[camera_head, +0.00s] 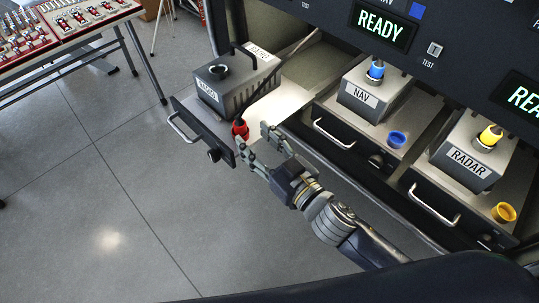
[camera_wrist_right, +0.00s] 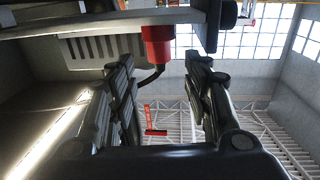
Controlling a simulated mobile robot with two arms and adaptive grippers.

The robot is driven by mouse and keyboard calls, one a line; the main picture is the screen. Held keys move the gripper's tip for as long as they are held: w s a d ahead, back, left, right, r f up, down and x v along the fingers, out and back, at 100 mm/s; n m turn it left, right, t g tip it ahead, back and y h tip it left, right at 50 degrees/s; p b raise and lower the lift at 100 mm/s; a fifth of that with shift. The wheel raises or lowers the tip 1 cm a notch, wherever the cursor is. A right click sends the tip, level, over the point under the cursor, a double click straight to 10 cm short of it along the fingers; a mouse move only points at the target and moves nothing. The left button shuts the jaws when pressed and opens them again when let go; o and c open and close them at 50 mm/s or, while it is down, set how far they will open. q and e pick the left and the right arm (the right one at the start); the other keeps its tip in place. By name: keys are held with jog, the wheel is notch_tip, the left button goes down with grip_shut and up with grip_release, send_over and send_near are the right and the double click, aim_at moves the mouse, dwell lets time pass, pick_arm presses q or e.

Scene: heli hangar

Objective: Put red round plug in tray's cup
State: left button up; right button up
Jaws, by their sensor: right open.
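The red round plug (camera_head: 240,130) is at the right front corner of the pulled-out RADIO tray (camera_head: 196,128), with a black cable running into it. It also shows in the right wrist view (camera_wrist_right: 157,45), against the tray, cable coming out of its free end. I cannot tell the plug apart from the tray's cup there. The RADIO box (camera_head: 222,85) stands on the tray with its dark round socket empty. My right gripper (camera_head: 257,141) is open and empty, just in front of the red plug; its fingers (camera_wrist_right: 163,68) are spread either side of it. My left gripper is not in view.
The NAV box (camera_head: 362,93) and RADAR box (camera_head: 470,145) stand on trays at the right, with blue and yellow plugs in their tops. A blue cup (camera_head: 397,139) and yellow cup (camera_head: 504,212) sit on those trays. A tool table (camera_head: 75,35) is far left. Floor left is clear.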

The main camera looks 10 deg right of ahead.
jog(key=shift+b+v, duration=0.5)
jog(key=shift+v, duration=1.8)
jog(key=w+d+f+m+g+h, duration=0.1)
jog(key=w+d+f+h, duration=0.15)
jog(key=f, duration=0.75)
jog(key=w+d+f+g+h, duration=0.15)
jog(key=d+f, duration=0.25)
jog(key=f, duration=0.6)
jog(key=s+d+f+m+g+h, duration=0.1)
jog(key=s+d+f+g+h, duration=0.15)
jog(key=f, duration=0.65)
jog(key=s+d+f+g+h, duration=0.1)
jog(key=s+d+f, duration=0.3)
jog(key=f, duration=0.5)
jog(key=s+d+f+g, duration=0.3)
jog(key=s+f, duration=0.5)
jog(key=f, duration=0.3)
jog(key=s+f+g, duration=0.2)
jog(key=s+f, duration=0.3)
jog(key=s, duration=0.7)
jog(key=s+d+f+m+g+h, duration=0.1)
jog(key=s+f+g, duration=0.2)
jog(key=s, duration=0.9)
notch_tip(320, 180, down, 4)
jog(key=shift+s+d+r+m+g, duration=0.15)
jog(key=shift+s+d+m+g, duration=0.05)
jog(key=shift+d+m+g, duration=0.1)
